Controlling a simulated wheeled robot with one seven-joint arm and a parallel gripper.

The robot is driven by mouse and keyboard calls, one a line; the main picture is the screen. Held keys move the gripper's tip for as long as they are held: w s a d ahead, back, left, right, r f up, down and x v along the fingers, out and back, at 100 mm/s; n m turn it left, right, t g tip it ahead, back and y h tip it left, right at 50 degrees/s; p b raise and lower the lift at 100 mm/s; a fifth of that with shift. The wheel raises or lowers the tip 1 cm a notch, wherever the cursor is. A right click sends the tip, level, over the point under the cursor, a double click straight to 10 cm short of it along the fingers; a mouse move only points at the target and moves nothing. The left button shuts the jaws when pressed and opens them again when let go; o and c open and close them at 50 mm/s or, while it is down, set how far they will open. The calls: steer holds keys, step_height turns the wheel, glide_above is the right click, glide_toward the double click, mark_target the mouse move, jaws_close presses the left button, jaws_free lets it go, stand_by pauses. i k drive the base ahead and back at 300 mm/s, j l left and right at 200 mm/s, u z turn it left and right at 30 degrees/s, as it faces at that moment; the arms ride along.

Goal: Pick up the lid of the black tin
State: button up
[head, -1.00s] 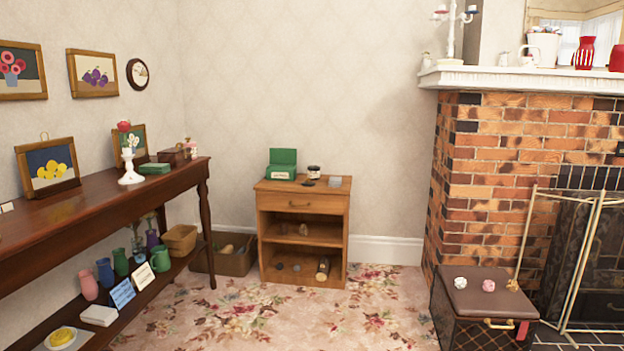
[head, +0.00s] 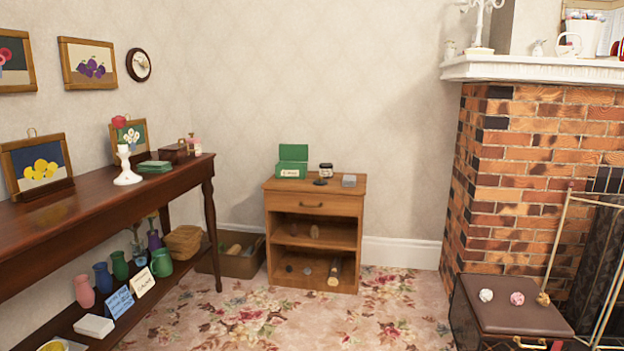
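A small wooden cabinet (head: 346,205) stands against the back wall. On its top is a small jar-like container (head: 326,170) with a dark top and a pale band. A small, flat black object (head: 320,182) lies just in front of it. Both are too small to tell which is the black tin or its lid. My gripper is not in view.
An open green box (head: 292,162) and a small grey box (head: 349,180) share the cabinet top. A long dark table (head: 100,192) stands left. A brown chest (head: 505,305) stands right by the brick fireplace (head: 510,150). Carpeted floor (head: 385,310) before the cabinet is clear.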

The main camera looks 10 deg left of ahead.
mark_target(320, 181)
steer(key=i+j+u, duration=0.2)
steer(key=i, duration=0.95)
steer(key=i+u, duration=0.15)
steer(key=i, duration=1)
steer(key=i+l+u, duration=0.2)
steer(key=i, duration=0.95)
steer(key=i+j, duration=0.05)
steer(key=j, duration=0.05)
